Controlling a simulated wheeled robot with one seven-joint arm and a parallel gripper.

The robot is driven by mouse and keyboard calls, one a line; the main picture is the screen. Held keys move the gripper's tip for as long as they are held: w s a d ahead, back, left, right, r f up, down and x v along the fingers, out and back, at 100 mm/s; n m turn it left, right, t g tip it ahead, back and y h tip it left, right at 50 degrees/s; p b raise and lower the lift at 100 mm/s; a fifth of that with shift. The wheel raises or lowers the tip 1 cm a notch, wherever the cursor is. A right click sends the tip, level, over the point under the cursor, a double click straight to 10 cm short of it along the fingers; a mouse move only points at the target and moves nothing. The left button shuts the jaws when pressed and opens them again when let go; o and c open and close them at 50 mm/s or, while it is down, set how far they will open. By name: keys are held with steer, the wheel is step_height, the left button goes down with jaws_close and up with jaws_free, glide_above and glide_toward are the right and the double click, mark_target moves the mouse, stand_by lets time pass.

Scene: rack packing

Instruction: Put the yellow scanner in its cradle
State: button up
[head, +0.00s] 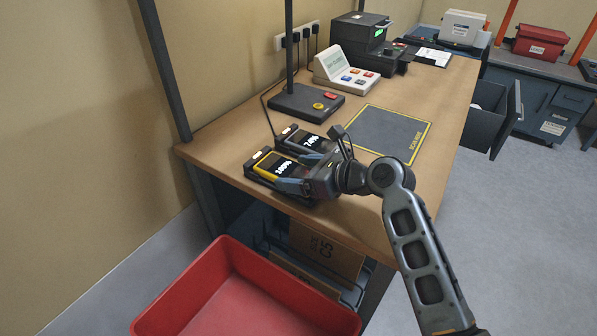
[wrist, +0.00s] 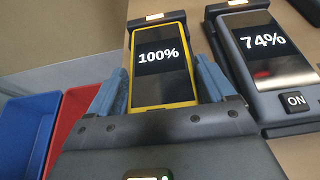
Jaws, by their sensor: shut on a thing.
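The yellow scanner (head: 266,161) lies face up at the front left of the bench, its dark screen reading 100%. In the wrist view the scanner (wrist: 194,88) sits between the two blue-grey fingers. My gripper (head: 303,172) is shut on its sides near the bench's front edge. The black cradle (head: 257,175) is around and under the scanner, its far end showing beyond the scanner in the wrist view (wrist: 145,20). The scanner looks aligned with the cradle; whether it is fully down is hidden. My gripper's body covers the near end of both.
A dark grey scanner reading 74% (head: 302,137) lies in a cradle close on the right. A black stand base (head: 308,101), a button console (head: 346,72) and a grey mat (head: 388,135) are behind. A red bin (head: 228,275) stands below the bench's front edge.

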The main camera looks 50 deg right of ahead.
steer(key=o, duration=1.2)
steer(key=shift+r, duration=0.1)
steer(key=v, duration=1.2)
